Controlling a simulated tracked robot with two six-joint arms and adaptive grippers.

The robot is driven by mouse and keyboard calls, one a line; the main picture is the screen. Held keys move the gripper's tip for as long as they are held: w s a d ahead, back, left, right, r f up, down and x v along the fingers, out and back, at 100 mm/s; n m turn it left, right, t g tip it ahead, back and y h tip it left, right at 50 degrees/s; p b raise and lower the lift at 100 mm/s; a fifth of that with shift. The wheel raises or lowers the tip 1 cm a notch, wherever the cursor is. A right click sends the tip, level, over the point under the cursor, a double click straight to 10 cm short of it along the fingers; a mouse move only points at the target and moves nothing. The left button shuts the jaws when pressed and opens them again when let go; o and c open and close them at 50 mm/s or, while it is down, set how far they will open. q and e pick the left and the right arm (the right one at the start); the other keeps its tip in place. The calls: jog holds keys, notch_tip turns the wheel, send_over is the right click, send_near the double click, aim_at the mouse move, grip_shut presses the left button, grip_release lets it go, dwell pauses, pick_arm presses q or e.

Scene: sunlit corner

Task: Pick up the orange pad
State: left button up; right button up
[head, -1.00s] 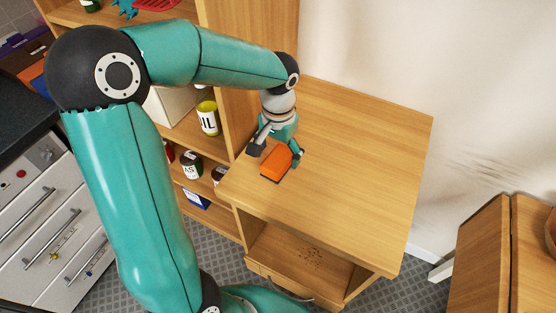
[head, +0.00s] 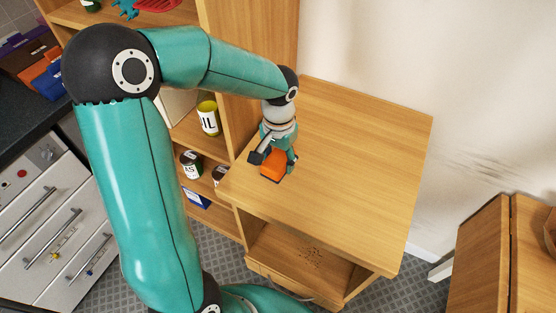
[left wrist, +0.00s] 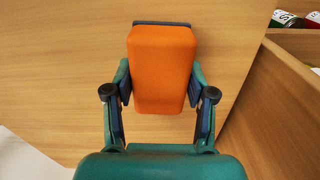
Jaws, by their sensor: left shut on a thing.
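The orange pad (head: 273,163) is a block with a dark underside at the left end of the wooden table top (head: 350,150). My left gripper (head: 273,158) is over it, with its fingers on either side. In the left wrist view the orange pad (left wrist: 162,70) lies between the two fingers of my left gripper (left wrist: 161,95), which are shut on its sides. The pad appears to be still at the table surface; I cannot tell if there is a gap below it. My right gripper is in neither view.
A wooden shelf unit with a yellow-lidded tin (head: 208,118) and other jars stands left of the table. A wooden cabinet (head: 480,255) is at the right. The rest of the table top is clear.

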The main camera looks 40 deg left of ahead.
aim_at(279, 158)
pick_arm(q)
jog(key=shift+r, duration=0.1)
notch_tip(279, 158, up, 20)
dwell(0.6)
jog(key=o, duration=0.4)
jog(key=c, duration=0.3)
